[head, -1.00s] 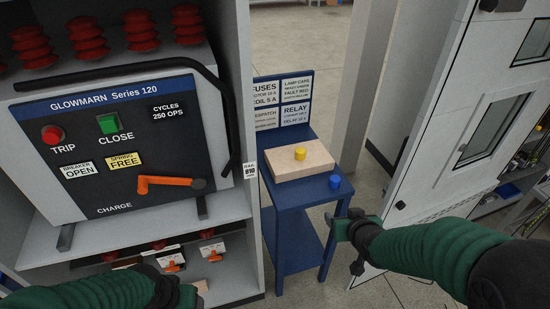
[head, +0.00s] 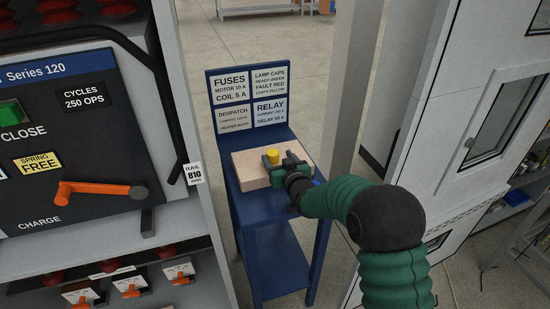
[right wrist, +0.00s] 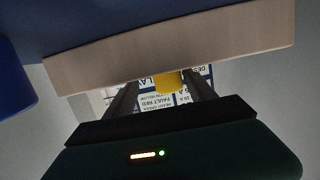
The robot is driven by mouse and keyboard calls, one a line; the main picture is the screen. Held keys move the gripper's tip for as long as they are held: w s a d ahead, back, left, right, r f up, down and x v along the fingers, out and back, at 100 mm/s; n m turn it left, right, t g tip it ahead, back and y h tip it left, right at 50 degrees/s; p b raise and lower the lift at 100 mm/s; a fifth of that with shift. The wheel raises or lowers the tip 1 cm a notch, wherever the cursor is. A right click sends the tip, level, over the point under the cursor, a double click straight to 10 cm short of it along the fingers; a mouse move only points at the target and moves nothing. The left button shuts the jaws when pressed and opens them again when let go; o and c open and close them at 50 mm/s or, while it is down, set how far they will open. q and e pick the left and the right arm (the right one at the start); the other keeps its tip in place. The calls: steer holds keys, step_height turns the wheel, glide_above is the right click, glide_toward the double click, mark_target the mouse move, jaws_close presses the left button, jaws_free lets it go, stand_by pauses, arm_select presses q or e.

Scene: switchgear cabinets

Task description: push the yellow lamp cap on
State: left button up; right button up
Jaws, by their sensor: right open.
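The yellow lamp cap (head: 272,155) stands upright on the pale wooden block (head: 247,177) on the small blue stand. My right gripper (head: 279,159) is open right beside the cap, on its near right side. In the right wrist view the yellow cap (right wrist: 168,82) shows between the two dark open fingers (right wrist: 160,88), below the edge of the wooden block (right wrist: 200,50). I cannot tell whether the fingers touch it. My left gripper is not in view.
The blue stand (head: 275,235) has a label board (head: 250,100) at its back. A switchgear cabinet with an orange charge handle (head: 95,188) is at left, a white cabinet door (head: 480,130) at right. A blue object (right wrist: 15,75) shows at the wrist view's left edge.

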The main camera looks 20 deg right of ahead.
mark_target(269, 151)
steer(key=w, duration=0.1)
steer(key=w+a, duration=0.1)
steer(key=w, duration=0.1)
steer(key=w+a, duration=0.1)
steer(key=w, duration=0.1)
steer(key=shift+w+a+f+b, duration=0.1)
steer(key=shift+w+b, duration=0.05)
steer(key=shift+b, duration=0.25)
steer(key=shift+d, duration=0.4)
steer(key=shift+c, duration=0.3)
steer(key=shift+d, duration=0.35)
steer(key=c, duration=0.5)
steer(key=shift+a, duration=0.4)
jaws_close()
